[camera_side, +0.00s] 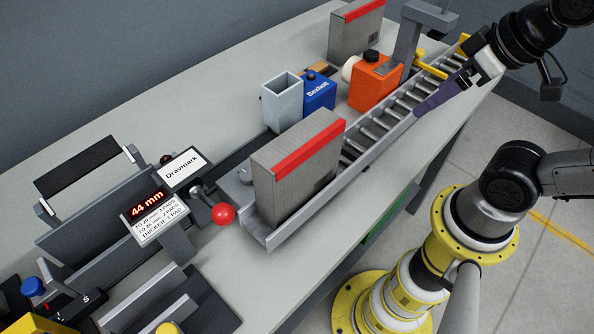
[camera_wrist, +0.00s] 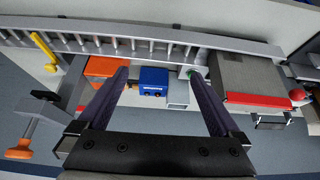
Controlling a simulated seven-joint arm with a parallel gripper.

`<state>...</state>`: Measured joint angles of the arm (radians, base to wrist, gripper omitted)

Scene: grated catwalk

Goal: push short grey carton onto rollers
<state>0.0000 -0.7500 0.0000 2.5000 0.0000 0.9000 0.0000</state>
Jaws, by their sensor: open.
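A grey carton (camera_side: 296,168) with a red stripe along its top stands upright in the channel at the near end of the roller track; it also shows at the right of the wrist view (camera_wrist: 245,75). The rollers (camera_side: 395,115) run from just beyond it toward the upper right, and along the top of the wrist view (camera_wrist: 125,42). My gripper (camera_side: 422,108) is over the far part of the rollers, apart from the carton. In the wrist view its two dark fingers (camera_wrist: 159,75) are spread with nothing held between them.
A similar grey carton (camera_side: 356,30) stands at the back. An orange box (camera_side: 375,82), a blue box (camera_side: 319,92) and an open grey bin (camera_side: 282,100) stand left of the rollers. A red ball-topped lever (camera_side: 223,214) and a 44 mm display (camera_side: 147,205) are near the carton.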

